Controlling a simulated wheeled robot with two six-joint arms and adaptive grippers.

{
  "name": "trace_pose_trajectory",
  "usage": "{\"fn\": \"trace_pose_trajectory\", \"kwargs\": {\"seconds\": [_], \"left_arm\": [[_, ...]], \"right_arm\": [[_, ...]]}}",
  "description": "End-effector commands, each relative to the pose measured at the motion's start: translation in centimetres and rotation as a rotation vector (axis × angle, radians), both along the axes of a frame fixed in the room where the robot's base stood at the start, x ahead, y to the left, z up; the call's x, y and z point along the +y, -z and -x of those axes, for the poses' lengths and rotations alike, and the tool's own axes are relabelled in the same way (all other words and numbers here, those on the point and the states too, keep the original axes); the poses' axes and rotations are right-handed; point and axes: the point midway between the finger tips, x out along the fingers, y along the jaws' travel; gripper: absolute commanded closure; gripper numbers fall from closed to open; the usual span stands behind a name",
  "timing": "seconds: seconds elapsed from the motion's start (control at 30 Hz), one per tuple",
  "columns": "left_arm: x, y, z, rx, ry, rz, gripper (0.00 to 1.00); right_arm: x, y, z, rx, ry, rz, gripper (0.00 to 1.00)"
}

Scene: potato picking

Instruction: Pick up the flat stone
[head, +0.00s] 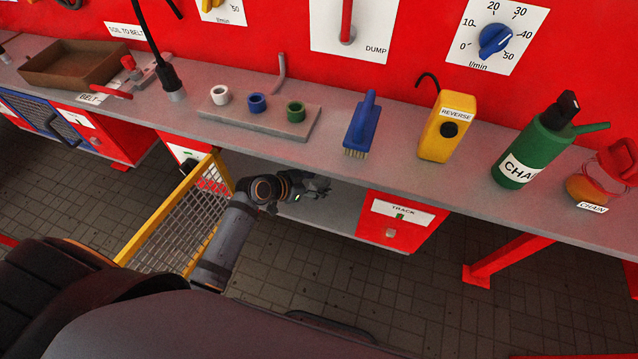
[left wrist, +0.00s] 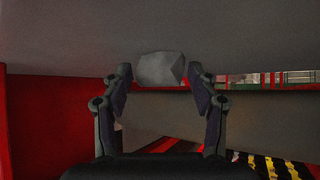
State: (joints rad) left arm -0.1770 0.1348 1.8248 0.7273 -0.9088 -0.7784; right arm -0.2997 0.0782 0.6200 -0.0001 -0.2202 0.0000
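A pale grey, faceted flat stone (left wrist: 161,68) shows in the left wrist view, against a grey surface at the top of the picture. My left gripper (left wrist: 160,78) is open, with a finger on either side of the stone near the fingertips. A narrow gap shows on the left; on the right I cannot tell if the finger touches. In the head view my left gripper (head: 315,187) reaches under the bench, over a lower grey shelf (head: 335,217). The stone cannot be made out there. My right gripper is not in view.
The grey bench top (head: 330,150) lies above the left gripper. A yellow mesh guard (head: 180,215) stands left of my arm. A red TRACK box (head: 400,228) is to its right. A blue brush (head: 361,125) and yellow REVERSE box (head: 447,128) stand on the bench.

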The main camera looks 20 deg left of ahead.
Motion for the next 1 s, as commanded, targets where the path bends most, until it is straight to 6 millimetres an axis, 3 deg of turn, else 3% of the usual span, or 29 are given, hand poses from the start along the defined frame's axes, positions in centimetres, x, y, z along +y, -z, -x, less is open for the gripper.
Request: {"fn": "trace_pose_trajectory", "kwargs": {"seconds": [0.03,0.33,0.67,0.93,1.0], "left_arm": [[0.0,0.0,0.0,0.0,0.0,0.0,0.52],[0.0,0.0,0.0,-0.001,0.0,0.001,0.91],[0.0,-0.5,0.0,-0.002,0.001,0.001,0.91],[0.0,-3.8,-0.1,-0.005,0.002,-0.001,0.91],[0.1,-3.3,1.6,0.004,0.001,-0.002,0.91]], "right_arm": [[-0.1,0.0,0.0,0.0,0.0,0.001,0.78],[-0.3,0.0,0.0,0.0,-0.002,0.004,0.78],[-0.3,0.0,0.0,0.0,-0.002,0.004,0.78],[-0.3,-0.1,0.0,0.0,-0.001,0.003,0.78],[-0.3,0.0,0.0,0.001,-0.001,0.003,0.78]]}}
